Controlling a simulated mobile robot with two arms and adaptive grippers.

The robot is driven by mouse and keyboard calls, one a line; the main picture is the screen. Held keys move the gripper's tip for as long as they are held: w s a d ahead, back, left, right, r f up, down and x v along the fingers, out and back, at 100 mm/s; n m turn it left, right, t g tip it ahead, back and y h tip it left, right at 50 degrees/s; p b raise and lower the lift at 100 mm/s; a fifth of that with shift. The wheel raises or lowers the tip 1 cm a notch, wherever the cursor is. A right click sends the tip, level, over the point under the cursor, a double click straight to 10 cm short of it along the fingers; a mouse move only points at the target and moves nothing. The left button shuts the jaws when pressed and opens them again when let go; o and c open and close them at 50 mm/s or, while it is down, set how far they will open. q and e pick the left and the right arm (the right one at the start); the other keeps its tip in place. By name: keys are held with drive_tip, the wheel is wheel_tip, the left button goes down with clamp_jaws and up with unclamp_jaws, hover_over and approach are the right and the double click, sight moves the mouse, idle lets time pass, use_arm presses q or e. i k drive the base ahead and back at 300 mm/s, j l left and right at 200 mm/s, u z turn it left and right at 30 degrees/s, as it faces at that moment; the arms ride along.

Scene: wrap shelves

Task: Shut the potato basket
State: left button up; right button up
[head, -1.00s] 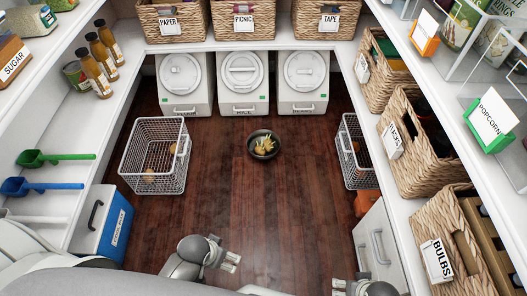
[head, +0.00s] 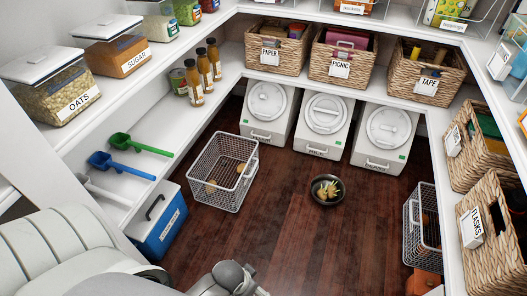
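A white wire basket (head: 222,172) with a few brown, potato-like lumps (head: 211,187) inside stands on the floor at the left, out from under the left shelf. A second wire basket (head: 421,228) with brownish contents is at the right, partly hidden under the right shelf. I cannot read a label on either one. My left gripper (head: 258,291) is at the bottom edge of the head view, cut off, well short of the left basket and not touching it. Its fingers barely show. My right gripper is out of view.
A blue cooler (head: 160,229) stands in front of the left basket, under the left shelf. A dark bowl (head: 326,190) with yellowish pieces sits mid-floor. White lidded bins (head: 325,125) line the back. The dark wooden floor (head: 270,225) between the baskets is otherwise clear.

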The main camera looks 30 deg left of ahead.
sight(230, 172)
drive_tip(key=u, duration=1.2)
